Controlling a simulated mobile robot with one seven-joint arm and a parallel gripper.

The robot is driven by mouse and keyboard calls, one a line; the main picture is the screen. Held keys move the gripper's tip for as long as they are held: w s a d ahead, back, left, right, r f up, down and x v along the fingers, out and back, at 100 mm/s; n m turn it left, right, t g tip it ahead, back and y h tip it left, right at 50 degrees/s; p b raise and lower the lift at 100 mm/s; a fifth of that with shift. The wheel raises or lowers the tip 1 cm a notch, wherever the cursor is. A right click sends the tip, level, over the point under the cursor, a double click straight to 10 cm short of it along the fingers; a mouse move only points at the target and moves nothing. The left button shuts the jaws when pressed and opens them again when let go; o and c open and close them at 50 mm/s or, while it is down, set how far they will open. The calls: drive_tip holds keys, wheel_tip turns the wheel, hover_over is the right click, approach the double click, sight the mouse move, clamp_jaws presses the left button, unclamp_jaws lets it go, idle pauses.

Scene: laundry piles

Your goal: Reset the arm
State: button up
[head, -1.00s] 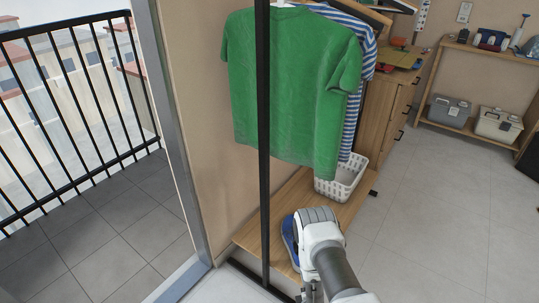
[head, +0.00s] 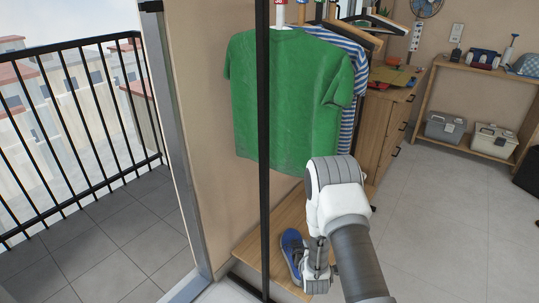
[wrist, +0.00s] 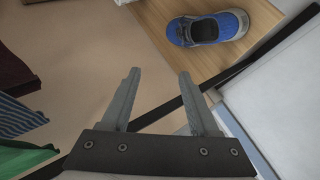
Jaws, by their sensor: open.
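My gripper (wrist: 157,98) is open and empty in the wrist view, its two fingers spread apart with nothing between them. In the head view my arm rises from the lower right, with the wrist end low in front of the clothes rack. Its fingertips are hidden there. A blue shoe (wrist: 208,28) lies on the wooden shelf (wrist: 150,18) beyond the fingers, apart from them. In the head view the shoe (head: 291,250) shows just left of my wrist.
A green shirt (head: 290,100) and a striped shirt (head: 350,95) hang on the rack with a black post (head: 264,150). A wooden cabinet (head: 385,125) stands behind. A balcony railing (head: 75,130) is at left.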

drive_tip(key=s+r+m+g, duration=0.15)
drive_tip(key=r+m, duration=0.25)
drive_tip(key=r, duration=1)
drive_tip(key=s+r+m+g, duration=0.1)
drive_tip(key=s+r+m, duration=0.25)
drive_tip(key=r, duration=1.15)
drive_tip(key=s+d+r+m+g, duration=0.1)
drive_tip(key=s+r+m, duration=0.45)
drive_tip(key=s, duration=0.85)
drive_tip(key=s+d+r+m+g, duration=0.1)
drive_tip(key=s+r+m+g, duration=0.1)
drive_tip(key=s+r, duration=0.9)
drive_tip(key=s+r+p, duration=0.3)
drive_tip(key=r+p, duration=1.8)
drive_tip(key=p, duration=0.3)
drive_tip(key=shift+d+m, duration=0.15)
drive_tip(key=shift+m, duration=0.15)
